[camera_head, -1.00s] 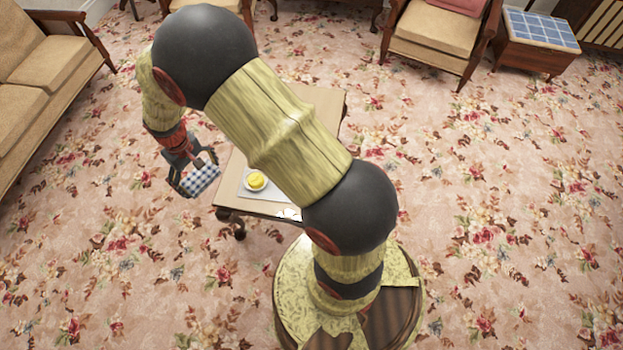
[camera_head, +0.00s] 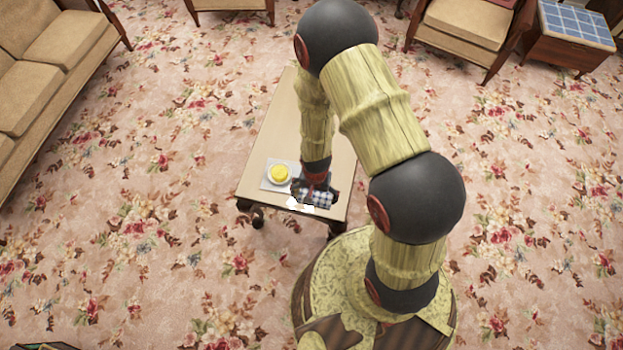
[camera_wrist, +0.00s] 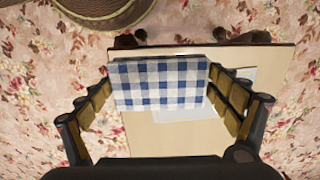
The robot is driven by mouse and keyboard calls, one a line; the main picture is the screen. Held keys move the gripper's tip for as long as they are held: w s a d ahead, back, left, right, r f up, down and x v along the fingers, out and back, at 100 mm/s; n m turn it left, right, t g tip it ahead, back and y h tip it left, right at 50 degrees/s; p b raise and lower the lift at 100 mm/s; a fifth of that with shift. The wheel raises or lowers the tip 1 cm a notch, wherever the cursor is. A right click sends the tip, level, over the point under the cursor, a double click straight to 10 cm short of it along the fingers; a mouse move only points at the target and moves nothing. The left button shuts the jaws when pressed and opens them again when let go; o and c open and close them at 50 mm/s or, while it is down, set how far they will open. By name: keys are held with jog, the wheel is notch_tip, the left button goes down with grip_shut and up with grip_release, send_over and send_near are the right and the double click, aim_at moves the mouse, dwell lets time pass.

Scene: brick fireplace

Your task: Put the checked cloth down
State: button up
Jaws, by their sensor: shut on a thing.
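The blue-and-white checked cloth (camera_wrist: 160,84) is a folded block between the two fingers of my gripper (camera_wrist: 162,85) in the wrist view. My gripper is shut on it, one finger at each side. In the head view my gripper (camera_head: 316,188) holds the cloth (camera_head: 318,200) over the near end of the small wooden table (camera_head: 285,125), close to its front edge. The wrist view shows the pale tabletop (camera_wrist: 175,140) behind the cloth. I cannot tell whether the cloth touches the table.
A yellow round thing (camera_head: 279,173) sits on a white mat (camera_head: 268,183), just left of the cloth. Small white things (camera_head: 298,204) lie at the table's front edge. The table's far part looks bare, partly hidden by my arm. A sofa (camera_head: 62,62) stands left.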

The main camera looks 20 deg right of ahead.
jog(key=w+d+f+b, duration=0.1)
jog(key=w+f, duration=0.2)
jog(key=w, duration=0.1)
jog(key=w+d+f+b, duration=0.1)
jog(key=w+f+b, duration=0.1)
jog(key=w+f, duration=0.1)
jog(key=w+d+f+b, duration=0.1)
jog(key=w+f+b, duration=0.1)
jog(key=w, duration=0.3)
jog(key=shift+w+f, duration=0.2)
jog(key=shift+f, duration=0.3)
jog(key=shift+w+f+b, duration=0.2)
jog(key=shift+f+b, duration=0.35)
jog(key=shift+f, duration=0.45)
jog(key=shift+w+f+b, duration=0.2)
jog(key=shift+f+b, duration=0.3)
jog(key=shift+f, duration=0.45)
jog(key=shift+f, duration=0.2)
jog(key=o, duration=0.8)
